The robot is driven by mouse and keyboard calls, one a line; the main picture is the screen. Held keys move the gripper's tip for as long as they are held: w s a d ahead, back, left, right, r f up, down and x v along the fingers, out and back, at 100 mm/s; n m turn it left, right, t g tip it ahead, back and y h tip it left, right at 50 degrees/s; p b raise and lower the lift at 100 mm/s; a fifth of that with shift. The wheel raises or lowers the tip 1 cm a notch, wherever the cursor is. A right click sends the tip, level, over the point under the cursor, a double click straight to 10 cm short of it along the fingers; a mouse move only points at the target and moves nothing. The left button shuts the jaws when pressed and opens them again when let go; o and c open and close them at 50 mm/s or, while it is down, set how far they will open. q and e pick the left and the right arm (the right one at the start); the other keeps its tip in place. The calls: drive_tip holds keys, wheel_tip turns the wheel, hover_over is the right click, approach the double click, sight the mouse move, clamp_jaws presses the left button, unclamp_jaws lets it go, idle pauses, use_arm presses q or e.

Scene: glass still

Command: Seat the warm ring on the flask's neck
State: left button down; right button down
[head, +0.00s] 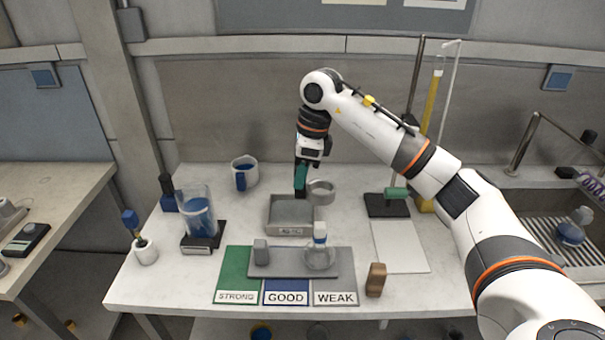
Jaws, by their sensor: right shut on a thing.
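My right gripper (301,188) points down over the back of the bench, with dark fingers and a green part. It is shut on the grey ring (322,190), which shows just to the right of the fingertips. The grip point itself is too small to make out. The clear flask (319,257) stands upright on a grey tray (290,263) nearer the front. It has a blue band at its neck and a pale top. The ring is apart from the flask, behind it. My left gripper is not in view.
A square grey dish (290,230) lies just below my gripper. A grey block (261,251) shares the tray. A beaker of blue liquid (199,215) and a mug (243,175) stand left. A stand (385,210), white board (401,247) and wooden block (376,280) are right.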

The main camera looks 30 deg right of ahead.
sight(302, 192)
drive_tip(key=shift+s+d, duration=0.15)
drive_tip(key=shift+s, duration=0.05)
drive_tip(key=shift+f+b, duration=0.55)
drive_tip(key=shift+f, duration=0.45)
drive_tip(key=shift+b+x, duration=0.8)
drive_tip(key=shift+b, duration=0.05)
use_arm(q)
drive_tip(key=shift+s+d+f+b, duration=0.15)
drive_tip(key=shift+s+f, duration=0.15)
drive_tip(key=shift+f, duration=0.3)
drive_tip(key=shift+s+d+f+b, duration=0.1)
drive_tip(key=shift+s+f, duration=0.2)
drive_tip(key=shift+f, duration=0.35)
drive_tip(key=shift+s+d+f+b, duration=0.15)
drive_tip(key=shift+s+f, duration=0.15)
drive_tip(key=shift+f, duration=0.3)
use_arm(e)
drive_tip(key=shift+s+d+f, duration=0.1)
drive_tip(key=shift+d+f, duration=0.05)
drive_tip(key=shift+f, duration=0.5)
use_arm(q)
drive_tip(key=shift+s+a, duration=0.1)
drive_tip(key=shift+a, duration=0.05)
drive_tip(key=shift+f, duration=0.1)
use_arm(e)
drive_tip(key=shift+f, duration=0.15)
